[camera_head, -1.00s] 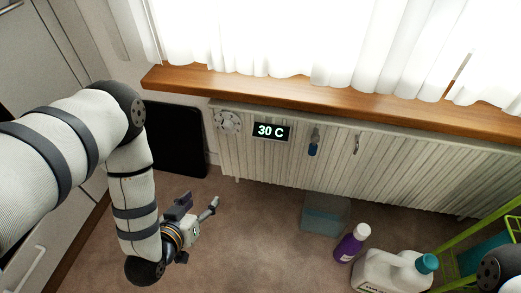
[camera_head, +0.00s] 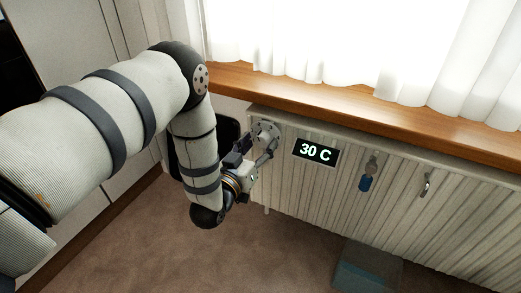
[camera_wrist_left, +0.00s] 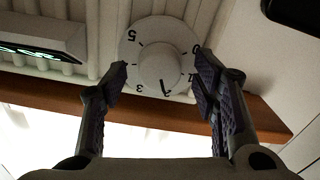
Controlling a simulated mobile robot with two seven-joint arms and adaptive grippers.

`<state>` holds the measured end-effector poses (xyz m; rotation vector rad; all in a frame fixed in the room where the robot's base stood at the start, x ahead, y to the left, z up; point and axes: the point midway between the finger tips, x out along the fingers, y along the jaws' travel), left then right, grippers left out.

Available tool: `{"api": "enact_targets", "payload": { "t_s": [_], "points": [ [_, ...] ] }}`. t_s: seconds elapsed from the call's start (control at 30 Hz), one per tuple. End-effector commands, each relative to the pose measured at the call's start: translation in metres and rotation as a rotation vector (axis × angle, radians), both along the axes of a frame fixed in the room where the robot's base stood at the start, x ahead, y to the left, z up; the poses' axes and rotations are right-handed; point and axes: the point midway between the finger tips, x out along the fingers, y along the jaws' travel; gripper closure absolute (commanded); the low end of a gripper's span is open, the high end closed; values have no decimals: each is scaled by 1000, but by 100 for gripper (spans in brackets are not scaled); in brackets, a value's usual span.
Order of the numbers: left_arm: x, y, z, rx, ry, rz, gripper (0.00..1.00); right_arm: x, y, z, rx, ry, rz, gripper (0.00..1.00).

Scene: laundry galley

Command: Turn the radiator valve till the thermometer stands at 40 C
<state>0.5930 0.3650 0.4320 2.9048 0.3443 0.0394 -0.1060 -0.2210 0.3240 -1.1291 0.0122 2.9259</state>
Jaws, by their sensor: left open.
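The radiator valve (camera_head: 266,131) is a round pale dial at the radiator's upper left end. In the left wrist view the dial (camera_wrist_left: 160,58) faces me, with a raised round knob at its centre and numbers around its rim. The thermometer (camera_head: 315,151), a black display right of the valve, reads 30 C. It shows partly at the left edge of the wrist view (camera_wrist_left: 38,47). My left gripper (camera_head: 255,147) is open in front of the valve. In the wrist view its fingers (camera_wrist_left: 163,74) stand either side of the knob, apart from it. My right gripper is out of view.
A wooden sill (camera_head: 350,107) runs above the radiator (camera_head: 330,200). A blue-handled item (camera_head: 366,178) and a small metal hook (camera_head: 426,184) are on the radiator front. A bluish see-through box (camera_head: 365,272) stands on the floor. The floor at lower left is clear.

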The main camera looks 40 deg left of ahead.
Motion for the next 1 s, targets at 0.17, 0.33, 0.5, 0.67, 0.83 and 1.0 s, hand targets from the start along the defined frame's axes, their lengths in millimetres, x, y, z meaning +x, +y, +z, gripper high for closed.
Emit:
{"api": "enact_targets", "payload": {
  "t_s": [0.17, 0.33, 0.5, 0.67, 0.83, 1.0],
  "points": [
    [3, 1, 0, 0, 1, 0, 46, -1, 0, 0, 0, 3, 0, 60],
    [3, 1, 0, 0, 1, 0, 62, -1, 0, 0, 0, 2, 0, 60],
    [2, 1, 0, 0, 1, 0, 93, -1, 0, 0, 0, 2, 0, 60],
    [2, 0, 0, 4, 2, 0, 93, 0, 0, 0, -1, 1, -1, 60],
    [2, 0, 2, 41, 10, -2, 93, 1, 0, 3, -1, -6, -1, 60],
    [2, 0, 3, 136, 33, -2, 93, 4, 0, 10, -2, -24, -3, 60]
  ]
}}
